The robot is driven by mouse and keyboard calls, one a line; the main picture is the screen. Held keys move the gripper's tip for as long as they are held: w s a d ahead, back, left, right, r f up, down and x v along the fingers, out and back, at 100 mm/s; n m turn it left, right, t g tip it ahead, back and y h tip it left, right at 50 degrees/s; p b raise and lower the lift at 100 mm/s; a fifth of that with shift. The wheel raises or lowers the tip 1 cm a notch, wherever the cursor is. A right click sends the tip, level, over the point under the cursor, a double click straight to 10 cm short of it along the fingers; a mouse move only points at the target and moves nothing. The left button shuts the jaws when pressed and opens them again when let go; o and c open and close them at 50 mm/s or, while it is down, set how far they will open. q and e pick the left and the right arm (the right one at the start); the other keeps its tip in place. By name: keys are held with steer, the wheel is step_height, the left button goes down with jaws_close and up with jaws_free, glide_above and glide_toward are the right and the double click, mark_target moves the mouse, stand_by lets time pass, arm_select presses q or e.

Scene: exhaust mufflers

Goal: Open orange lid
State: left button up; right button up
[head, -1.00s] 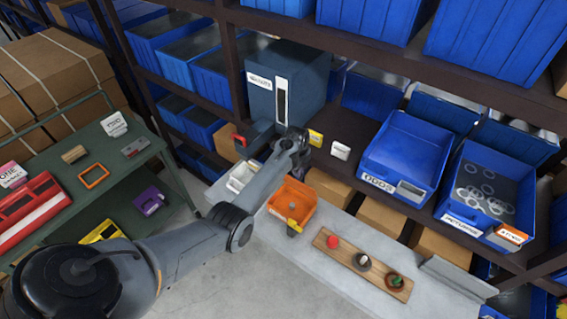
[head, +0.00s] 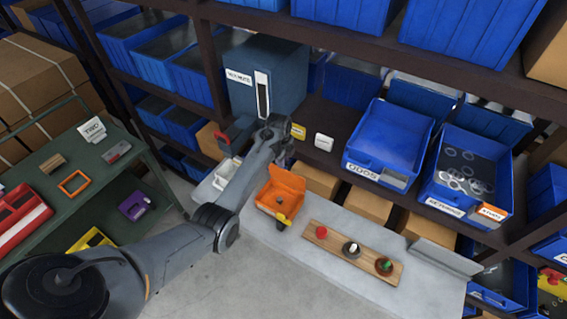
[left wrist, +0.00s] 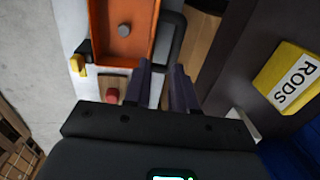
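The orange box (head: 268,206) stands on the pale bench, with a round grey piece inside. Its orange lid (head: 288,178) looks tilted up at the back. The box's open inside also shows in the left wrist view (left wrist: 126,48), with a grey rounded frame along its right side. A yellow and black latch (head: 284,218) sits at the box's front. My left gripper (head: 284,158) is just behind and above the lid. Its two dark fingers (left wrist: 163,80) are apart with nothing visible between them. I cannot tell whether they touch the lid. My right gripper is not in view.
A wooden board (head: 352,252) with red, white and green-topped pieces lies right of the box. A blue-grey cabinet (head: 262,78) stands behind my left gripper. Blue bins (head: 388,140) fill the shelf to the right. A white tray (head: 226,174) is left of the box.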

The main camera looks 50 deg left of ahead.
arm_select(q)
step_height(320, 180, up, 8)
steer(key=s, duration=0.1)
steer(key=shift+d+f, duration=0.15)
steer(key=shift+f, duration=0.1)
